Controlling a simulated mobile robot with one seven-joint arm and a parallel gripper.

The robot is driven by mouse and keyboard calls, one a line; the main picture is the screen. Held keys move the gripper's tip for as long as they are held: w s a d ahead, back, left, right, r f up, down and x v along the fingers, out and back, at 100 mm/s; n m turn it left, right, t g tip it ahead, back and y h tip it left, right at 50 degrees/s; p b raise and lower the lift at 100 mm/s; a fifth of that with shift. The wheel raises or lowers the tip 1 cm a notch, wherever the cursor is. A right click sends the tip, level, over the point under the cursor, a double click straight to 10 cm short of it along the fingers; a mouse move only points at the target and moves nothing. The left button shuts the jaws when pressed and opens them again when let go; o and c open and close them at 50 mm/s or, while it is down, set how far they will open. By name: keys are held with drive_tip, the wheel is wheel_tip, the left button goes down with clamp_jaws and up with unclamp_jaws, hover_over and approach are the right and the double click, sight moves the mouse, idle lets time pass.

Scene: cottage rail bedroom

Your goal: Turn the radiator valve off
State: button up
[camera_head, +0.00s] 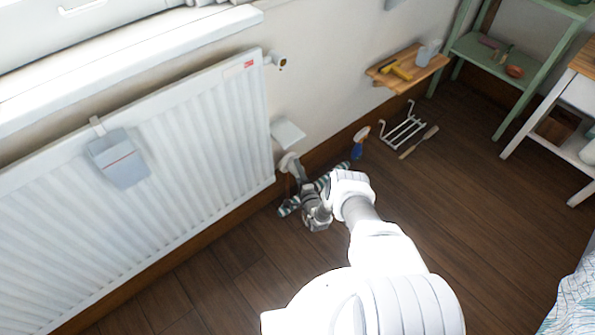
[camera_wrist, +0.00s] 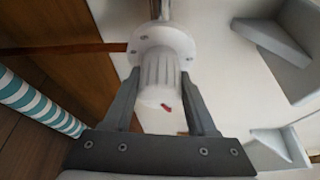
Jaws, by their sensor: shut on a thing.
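The white ribbed radiator (camera_head: 205,130) hangs on the wall under the window sill. Its valve knob (camera_head: 288,161) is at the lower right end, partly hidden by my gripper (camera_head: 298,178). In the wrist view the valve knob (camera_wrist: 160,72) is white and ribbed, with a round collar and a small red mark on its end face. My gripper (camera_wrist: 159,90) has one dark finger on each side of the knob and is shut on it. The knob's exact setting cannot be read.
A small white wall shelf (camera_head: 288,132) sits just above the valve. A green-and-white striped roll (camera_head: 289,207) lies on the floor beside my gripper. A blue bottle (camera_head: 360,143), a white rack (camera_head: 403,131) and a wooden-handled tool (camera_head: 418,143) are to the right. Open floor lies in front.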

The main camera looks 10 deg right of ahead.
idle(0.4)
drive_tip(key=o, duration=1.4)
drive_tip(key=shift+c, duration=0.2)
drive_tip(key=shift+s, duration=0.1)
